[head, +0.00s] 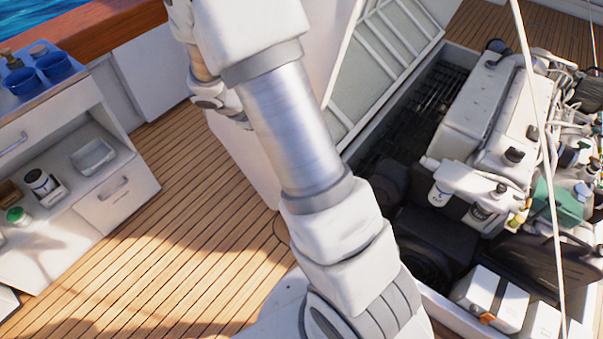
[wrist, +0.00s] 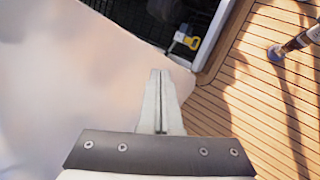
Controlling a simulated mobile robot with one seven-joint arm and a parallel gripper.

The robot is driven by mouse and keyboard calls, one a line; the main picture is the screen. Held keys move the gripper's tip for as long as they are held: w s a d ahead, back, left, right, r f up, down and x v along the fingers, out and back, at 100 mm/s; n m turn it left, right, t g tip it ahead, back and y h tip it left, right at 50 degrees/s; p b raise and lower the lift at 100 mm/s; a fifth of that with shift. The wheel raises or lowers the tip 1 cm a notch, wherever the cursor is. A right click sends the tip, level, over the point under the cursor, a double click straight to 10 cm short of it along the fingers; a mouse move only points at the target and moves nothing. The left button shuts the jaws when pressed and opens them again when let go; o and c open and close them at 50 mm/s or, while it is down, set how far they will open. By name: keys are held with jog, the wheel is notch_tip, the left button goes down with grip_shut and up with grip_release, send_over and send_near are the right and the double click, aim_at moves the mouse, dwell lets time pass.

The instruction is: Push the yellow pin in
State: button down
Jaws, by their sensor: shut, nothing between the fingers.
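In the wrist view a small yellow piece (wrist: 187,41) shows beyond my fingertips, at the edge of the dark engine opening. It looks like the yellow pin, but it is too small to tell how far it stands out. My gripper (wrist: 160,76) is shut and empty, its fingers together and pointing toward the opening. It looks apart from the yellow piece, which lies ahead and slightly right. In the head view my arm crosses the middle and my gripper's fingers are not visible. I cannot pick out the pin there.
A pale smooth panel (wrist: 70,90) fills the left of the wrist view, close to my fingers. The head view shows the engine (head: 490,110) at right and a white cabinet (head: 70,150) at left.

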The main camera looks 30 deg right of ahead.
notch_tip(320, 180, down, 39)
jog(key=d+n+t+h+b, duration=0.25)
jog(key=n+b, duration=0.45)
jog(key=n, duration=0.4)
jog(key=s+d+f+n+b, duration=0.2)
jog(key=s+f+n, duration=0.3)
jog(key=f, duration=0.8)
jog(key=d+r+b+x, duration=0.1)
jog(key=b+x, duration=0.4)
jog(key=x, duration=0.7)
jog(key=shift+d+r+m+y, duration=0.3)
jog(key=shift+d+m+y, duration=0.05)
jog(key=shift+d+m, duration=0.05)
jog(key=shift+s, duration=0.1)
